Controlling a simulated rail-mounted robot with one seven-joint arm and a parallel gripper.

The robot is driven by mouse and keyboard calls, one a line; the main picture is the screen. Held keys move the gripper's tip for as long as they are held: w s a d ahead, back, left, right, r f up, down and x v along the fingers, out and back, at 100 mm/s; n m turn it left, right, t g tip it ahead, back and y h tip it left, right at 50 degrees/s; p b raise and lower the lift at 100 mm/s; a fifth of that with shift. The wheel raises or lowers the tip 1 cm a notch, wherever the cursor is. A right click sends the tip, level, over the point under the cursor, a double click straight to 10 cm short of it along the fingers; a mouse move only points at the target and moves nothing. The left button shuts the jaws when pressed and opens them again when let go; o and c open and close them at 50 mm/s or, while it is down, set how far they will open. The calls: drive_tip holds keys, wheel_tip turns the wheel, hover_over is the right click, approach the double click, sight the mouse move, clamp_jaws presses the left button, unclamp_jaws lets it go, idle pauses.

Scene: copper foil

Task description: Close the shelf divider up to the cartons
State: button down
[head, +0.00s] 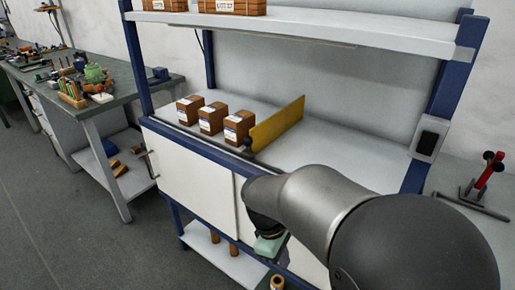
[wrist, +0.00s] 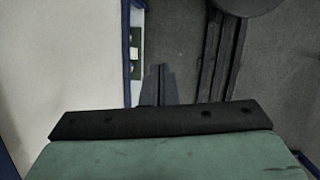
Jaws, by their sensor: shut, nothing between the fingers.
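The yellow shelf divider (head: 278,124) stands upright on the white shelf deck (head: 330,150), with a dark piece at its front end. Three brown cartons with white labels, the left (head: 189,110), the middle (head: 211,118) and the right (head: 239,127), stand in a row to its left. The divider is close to the right carton; I cannot tell whether they touch. My gripper (wrist: 158,82) is shut and empty in the wrist view, pointing at the floor. In the head view its green body is in front of the bench, below deck level, apart from the divider; its fingertips are hidden there.
An upper shelf (head: 330,30) with boxes overhangs the deck. Blue posts (head: 453,85) frame the bench, and white panels (head: 190,175) close its front. The deck right of the divider is clear. A cluttered workbench (head: 110,88) stands at left, a red-handled tool (head: 486,172) at right.

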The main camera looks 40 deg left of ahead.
sight(251, 142)
drive_tip(key=s+a+r+m+g+y, duration=0.1)
drive_tip(key=a+r+m+g+y, duration=0.45)
drive_tip(key=m+y, duration=0.45)
drive_tip(key=w+r+m+t+y+b, duration=0.2)
drive_tip(key=w+r+m+t+y, duration=0.65)
drive_tip(key=w+r+m, duration=0.45)
drive_tip(key=shift+n+g, duration=0.5)
drive_tip(key=shift+n, duration=0.2)
drive_tip(key=p+x, duration=0.1)
drive_tip(key=x, duration=0.3)
drive_tip(key=w+p+x, duration=0.1)
drive_tip(key=x, duration=0.4)
drive_tip(key=r+p+x, duration=0.1)
drive_tip(key=x, duration=0.3)
drive_tip(key=shift+w+a, duration=0.2)
